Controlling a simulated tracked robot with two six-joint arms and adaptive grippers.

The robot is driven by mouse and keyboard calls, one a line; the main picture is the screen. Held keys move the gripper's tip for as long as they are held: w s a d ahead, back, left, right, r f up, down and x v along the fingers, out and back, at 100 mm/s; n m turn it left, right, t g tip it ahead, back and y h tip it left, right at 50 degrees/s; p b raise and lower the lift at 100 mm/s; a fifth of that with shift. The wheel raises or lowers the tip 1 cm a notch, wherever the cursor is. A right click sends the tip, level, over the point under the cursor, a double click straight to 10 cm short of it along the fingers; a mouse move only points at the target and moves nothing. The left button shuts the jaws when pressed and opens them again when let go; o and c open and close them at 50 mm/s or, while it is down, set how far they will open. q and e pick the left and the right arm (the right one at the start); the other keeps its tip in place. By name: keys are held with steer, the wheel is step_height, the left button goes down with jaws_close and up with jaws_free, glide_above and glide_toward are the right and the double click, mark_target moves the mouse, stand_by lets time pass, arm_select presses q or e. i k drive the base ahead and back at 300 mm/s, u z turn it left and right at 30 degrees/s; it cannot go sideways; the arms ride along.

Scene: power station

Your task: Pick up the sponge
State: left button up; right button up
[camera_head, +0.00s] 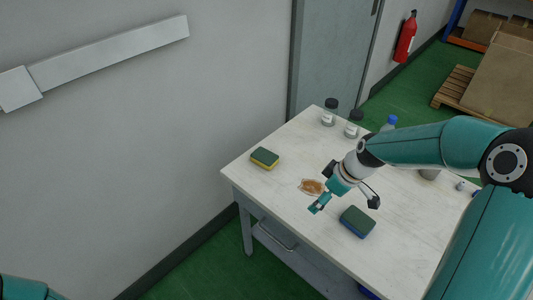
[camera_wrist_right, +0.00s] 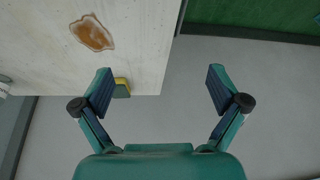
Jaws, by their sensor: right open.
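A sponge with a green top and a yellow lower layer (camera_head: 265,157) lies near the left edge of the white table (camera_head: 290,145). In the right wrist view it (camera_wrist_right: 122,88) is partly hidden behind the left finger. A second sponge, green over blue (camera_head: 357,222), lies near the table's front edge. My right gripper (camera_head: 343,192) is above the table between the two sponges, close to a brown stain (camera_head: 312,187). In the wrist view my right gripper (camera_wrist_right: 161,78) is open, with nothing between its fingers. My left gripper is out of view.
Dark-capped bottles (camera_head: 330,112) and a blue-capped bottle (camera_head: 390,123) stand at the table's back. The brown stain also shows in the wrist view (camera_wrist_right: 92,34). A wall is to the left. A fire extinguisher (camera_head: 405,38) and boxes (camera_head: 500,80) are farther back.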

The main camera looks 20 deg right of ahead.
mark_target(262, 157)
steer(key=z, duration=0.05)
steer(key=i, duration=0.85)
steer(key=u, duration=0.1)
